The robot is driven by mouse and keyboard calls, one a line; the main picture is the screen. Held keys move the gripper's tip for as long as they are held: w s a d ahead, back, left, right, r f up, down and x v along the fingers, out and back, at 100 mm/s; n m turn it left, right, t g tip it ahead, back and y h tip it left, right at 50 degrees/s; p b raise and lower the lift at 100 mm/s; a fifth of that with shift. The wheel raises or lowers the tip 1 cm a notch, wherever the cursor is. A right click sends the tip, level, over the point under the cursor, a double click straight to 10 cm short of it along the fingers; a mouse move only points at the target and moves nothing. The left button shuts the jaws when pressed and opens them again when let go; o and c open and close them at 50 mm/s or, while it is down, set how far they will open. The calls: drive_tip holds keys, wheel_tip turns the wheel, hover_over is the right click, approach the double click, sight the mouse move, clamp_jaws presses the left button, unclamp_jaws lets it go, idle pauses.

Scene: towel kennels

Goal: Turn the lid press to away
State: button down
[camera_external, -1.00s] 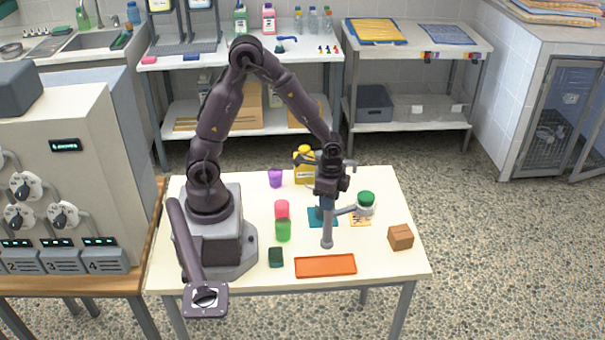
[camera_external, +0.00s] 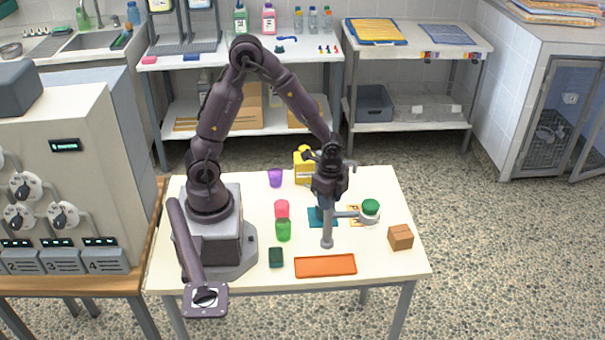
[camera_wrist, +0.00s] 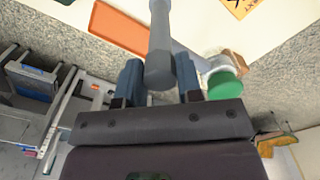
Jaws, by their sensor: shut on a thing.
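The lid press is a grey upright post (camera_external: 327,237) with a side arm (camera_external: 346,214) pointing right. At the arm's end is a white jar-like piece with a green top (camera_external: 370,206). My gripper (camera_external: 324,206) points down at the upper part of the press, above the table. In the wrist view, the two blue fingers of my gripper (camera_wrist: 159,72) stand on both sides of the grey post (camera_wrist: 160,35) and are shut on it. The green top (camera_wrist: 226,84) shows at the right there. The exact contact is partly hidden.
An orange tray (camera_external: 325,265) lies in front of the press, and a brown block (camera_external: 400,237) is at the right. A pink cup (camera_external: 282,208), a green cup (camera_external: 284,230) and a dark green block (camera_external: 276,257) stand left. A yellow container (camera_external: 303,167) is behind.

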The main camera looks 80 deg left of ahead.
drive_tip(key=shift+r, duration=0.1)
drive_tip(key=c, duration=0.8)
unclamp_jaws()
wheel_tip(320, 180, up, 13)
drive_tip(key=shift+f, duration=0.1)
drive_tip(key=s+r+n+t, duration=0.2)
drive_tip(key=s+n, duration=0.1)
drive_tip(key=s, duration=0.1)
drive_tip(key=s+r+n+t, duration=0.1)
drive_tip(key=s+r+n, duration=0.1)
drive_tip(key=s+n, duration=0.1)
drive_tip(key=s+r+n+t, duration=0.2)
drive_tip(key=s+n, duration=0.1)
drive_tip(key=s, duration=0.2)
drive_tip(key=shift+d+r+t, duration=0.1)
drive_tip(key=shift+d+t, duration=0.1)
drive_tip(key=shift+t, duration=0.1)
